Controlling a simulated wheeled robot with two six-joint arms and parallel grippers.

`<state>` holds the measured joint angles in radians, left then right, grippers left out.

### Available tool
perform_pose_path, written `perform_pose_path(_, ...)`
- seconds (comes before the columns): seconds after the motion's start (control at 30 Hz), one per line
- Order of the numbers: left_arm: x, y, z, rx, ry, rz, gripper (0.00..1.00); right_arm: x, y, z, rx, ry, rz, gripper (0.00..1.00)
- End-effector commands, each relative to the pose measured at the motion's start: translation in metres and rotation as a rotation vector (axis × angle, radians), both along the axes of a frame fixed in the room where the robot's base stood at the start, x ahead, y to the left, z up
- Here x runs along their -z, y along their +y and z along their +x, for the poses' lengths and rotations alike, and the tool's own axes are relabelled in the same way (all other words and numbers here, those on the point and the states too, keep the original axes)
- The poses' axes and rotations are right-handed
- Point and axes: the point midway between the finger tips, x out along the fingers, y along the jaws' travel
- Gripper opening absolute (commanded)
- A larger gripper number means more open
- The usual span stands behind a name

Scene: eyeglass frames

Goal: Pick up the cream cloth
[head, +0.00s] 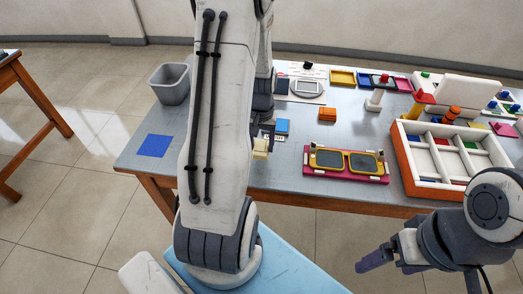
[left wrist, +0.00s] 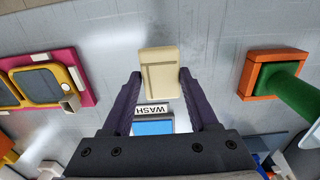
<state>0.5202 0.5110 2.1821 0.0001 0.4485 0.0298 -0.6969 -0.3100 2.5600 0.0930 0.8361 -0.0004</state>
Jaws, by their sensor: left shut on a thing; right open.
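The cream cloth (head: 261,150) is a small folded pad near the table's front edge, just below my left gripper (head: 263,135) in the head view. In the left wrist view, the cream cloth (left wrist: 158,74) sits between the fingertips of my left gripper (left wrist: 160,80), which is shut on it. I cannot tell whether the cloth touches the table or hangs a little above it. My left arm hides part of the table around it. My right gripper (head: 375,260) is open and empty, in front of the table at the lower right.
A pink tray (head: 311,172) with yellow eyeglass frames (head: 345,160) lies to the right. A blue pad (head: 282,126) with a WASH label (left wrist: 152,109) is close by. A green post on an orange base (left wrist: 245,82) stands beside. An orange-sided compartment box (head: 405,165) is farther right.

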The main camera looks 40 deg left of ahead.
Motion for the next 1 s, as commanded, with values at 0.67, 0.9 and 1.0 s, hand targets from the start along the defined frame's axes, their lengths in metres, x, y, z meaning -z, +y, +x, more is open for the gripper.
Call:
perform_pose_path(0.67, -0.069, -0.106, -0.042, 0.001, -0.001, 0.001, 0.08, 0.001, 0.000, 0.000, 0.000, 0.000, 0.000, 0.90)
perform_pose_path(0.9, -0.070, -0.109, -0.043, 0.001, 0.000, 0.000, 0.08, 0.001, 0.000, 0.000, 0.000, 0.000, 0.000, 0.90)
perform_pose_path(1.0, -0.070, -0.109, -0.043, 0.000, 0.000, 0.000, 0.52, 0.001, 0.000, 0.000, 0.000, 0.000, 0.000, 0.90)
